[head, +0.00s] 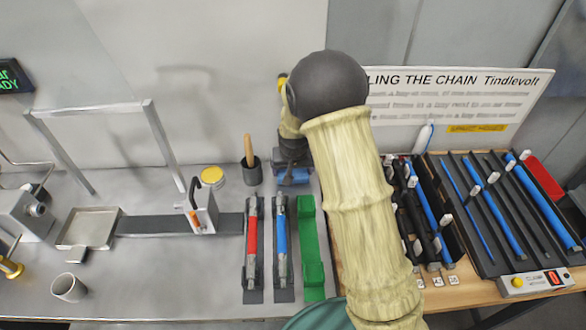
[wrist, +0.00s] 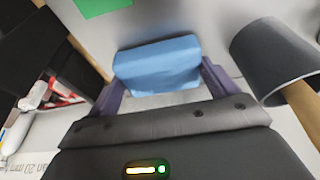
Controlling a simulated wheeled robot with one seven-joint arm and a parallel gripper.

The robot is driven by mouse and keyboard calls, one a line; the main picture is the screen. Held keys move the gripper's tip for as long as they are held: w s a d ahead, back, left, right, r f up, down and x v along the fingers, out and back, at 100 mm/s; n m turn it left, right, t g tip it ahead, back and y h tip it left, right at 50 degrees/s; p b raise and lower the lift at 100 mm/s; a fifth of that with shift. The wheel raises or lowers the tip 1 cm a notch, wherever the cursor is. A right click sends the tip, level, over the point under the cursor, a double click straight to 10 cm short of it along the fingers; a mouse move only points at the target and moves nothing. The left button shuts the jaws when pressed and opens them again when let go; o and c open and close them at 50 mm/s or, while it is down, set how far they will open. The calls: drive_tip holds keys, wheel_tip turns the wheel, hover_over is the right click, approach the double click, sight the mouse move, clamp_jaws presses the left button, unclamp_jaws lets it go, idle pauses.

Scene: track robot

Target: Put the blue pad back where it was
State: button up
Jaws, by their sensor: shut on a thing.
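The blue pad (wrist: 158,66) is a soft-looking block between the two fingers of my gripper (wrist: 160,84) in the wrist view. The fingers are shut on its two ends. In the head view the pad (head: 291,178) shows as a small blue patch below my gripper (head: 293,168), near the back of the bench. My arm hides part of the gripper there. I cannot tell whether the pad touches the bench or hangs just above it.
A dark cup (head: 251,171) with a wooden handle stands close to my gripper's left; it also shows in the wrist view (wrist: 272,62). A green holder (head: 308,240) lies in front, beside blue (head: 281,243) and red (head: 252,243) tools. Racks of blue rods (head: 502,215) fill the right.

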drive_tip(key=o, duration=0.9)
drive_tip(key=shift+f, duration=0.1)
drive_tip(key=shift+c, duration=0.2)
drive_tip(key=v, duration=1.2)
